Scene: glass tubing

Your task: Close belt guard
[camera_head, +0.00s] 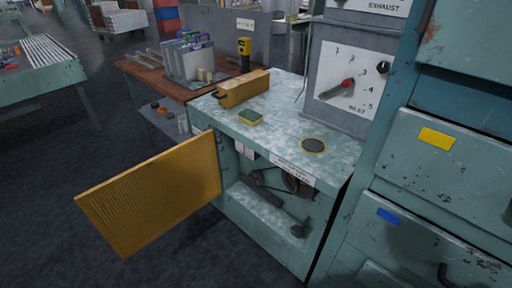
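The belt guard (158,190) is a yellow panel with a ribbed face. It stands swung wide open to the left of the teal cabinet (268,221), joined near the cabinet's left front edge. Behind the opening, a belt and pulley (290,185) show in the dark interior. Neither of my grippers is in view.
A grey dial panel (343,85) stands behind. Teal drawers (440,165) flank the right. The floor (60,150) at left is clear.

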